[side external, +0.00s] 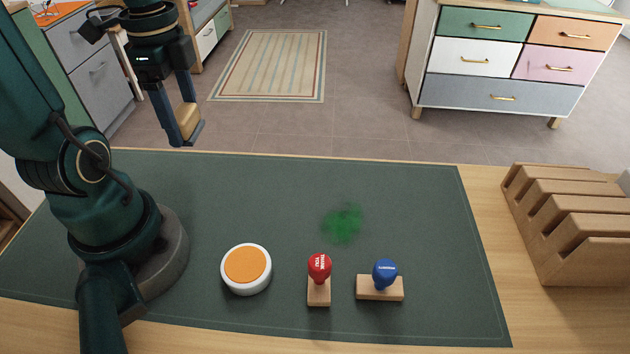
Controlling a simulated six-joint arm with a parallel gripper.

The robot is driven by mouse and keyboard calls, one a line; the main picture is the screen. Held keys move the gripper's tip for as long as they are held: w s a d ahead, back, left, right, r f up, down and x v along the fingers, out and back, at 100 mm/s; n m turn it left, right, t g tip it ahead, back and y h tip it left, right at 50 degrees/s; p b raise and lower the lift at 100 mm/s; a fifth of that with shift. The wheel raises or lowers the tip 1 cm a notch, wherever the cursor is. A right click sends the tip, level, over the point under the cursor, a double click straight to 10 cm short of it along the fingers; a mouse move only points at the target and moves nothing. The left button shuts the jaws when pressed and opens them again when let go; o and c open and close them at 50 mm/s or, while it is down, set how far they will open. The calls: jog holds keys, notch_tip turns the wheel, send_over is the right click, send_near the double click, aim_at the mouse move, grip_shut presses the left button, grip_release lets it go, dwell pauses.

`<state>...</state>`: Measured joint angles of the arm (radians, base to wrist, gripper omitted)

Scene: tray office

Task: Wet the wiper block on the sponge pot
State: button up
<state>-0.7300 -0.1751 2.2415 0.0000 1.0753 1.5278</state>
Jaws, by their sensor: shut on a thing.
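My gripper (184,134) is high at the upper left, shut on the wiper block (187,119). The block has a tan wooden body and a dark underside, and the fingers hide part of it. The sponge pot (246,268) is a round white pot with an orange top. It stands on the dark green mat (420,215) near the front, well apart from the block, which is held in the air.
A green smudge (343,223) marks the mat right of the middle. A red-knobbed stamp (319,279) and a blue-knobbed stamp (383,280) stand right of the pot. A slotted wooden rack (570,225) is at the right. The mat's back half is clear.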

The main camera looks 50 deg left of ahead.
jog(key=o, duration=0.5)
jog(key=c, duration=0.3)
jog(key=shift+c, duration=0.2)
jog(key=s+d+f+m, duration=0.1)
jog(key=s+d+m, duration=0.1)
jog(key=d+m, duration=0.75)
jog(key=s+d+f+m, duration=0.1)
jog(key=s+d+m, duration=0.1)
jog(key=d+m, duration=0.8)
jog(key=shift+n, duration=0.75)
jog(key=shift+w+d+f, duration=0.1)
jog(key=shift+d+f, duration=0.1)
jog(key=shift+f, duration=1.1)
jog(key=shift+w+d+f, duration=0.1)
jog(key=shift+d+f, duration=0.1)
jog(key=shift+f, duration=1.1)
